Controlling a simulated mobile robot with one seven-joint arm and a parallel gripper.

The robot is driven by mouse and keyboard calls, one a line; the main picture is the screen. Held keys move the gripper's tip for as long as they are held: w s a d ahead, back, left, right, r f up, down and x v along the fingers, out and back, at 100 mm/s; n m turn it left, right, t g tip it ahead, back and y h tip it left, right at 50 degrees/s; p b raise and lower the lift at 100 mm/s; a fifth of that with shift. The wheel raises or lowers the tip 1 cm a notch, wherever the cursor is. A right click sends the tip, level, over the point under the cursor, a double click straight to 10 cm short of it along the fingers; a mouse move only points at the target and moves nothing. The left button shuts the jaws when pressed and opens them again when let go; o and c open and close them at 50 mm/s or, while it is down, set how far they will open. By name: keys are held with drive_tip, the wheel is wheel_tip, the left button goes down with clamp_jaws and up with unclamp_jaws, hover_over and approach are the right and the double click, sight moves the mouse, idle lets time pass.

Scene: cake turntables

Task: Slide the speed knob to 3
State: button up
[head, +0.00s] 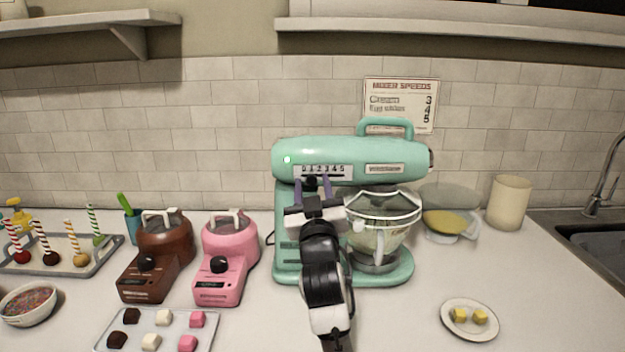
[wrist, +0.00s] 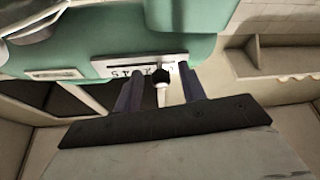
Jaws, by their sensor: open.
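A mint-green stand mixer (head: 345,158) stands at the middle of the counter. Its white speed scale (head: 322,170), numbered 0 to 5, is on the side of its head and shows upside down in the wrist view (wrist: 122,73). The dark speed knob (head: 311,181) sits toward the low-number end, near 1; the exact number is partly hidden. My gripper (head: 312,186) is open at the scale, one finger on each side of the knob. In the wrist view the knob (wrist: 161,76) shows between the fingers (wrist: 161,88). I cannot tell whether either finger touches it.
A glass bowl (head: 380,235) with a white-rimmed guard sits under the mixer head, right of my arm. A pink machine (head: 228,255) and a brown one (head: 158,255) stand to the left. A speed sign (head: 400,102) hangs behind. A plate (head: 469,320) lies front right.

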sight(327, 171)
drive_tip(key=shift+w+r, duration=0.1)
drive_tip(key=shift+w, duration=0.15)
clamp_jaws()
drive_tip(key=shift+d, duration=0.55)
drive_tip(key=shift+d+b, duration=0.35)
drive_tip(key=shift+d, duration=0.75)
drive_tip(key=shift+a, duration=0.2)
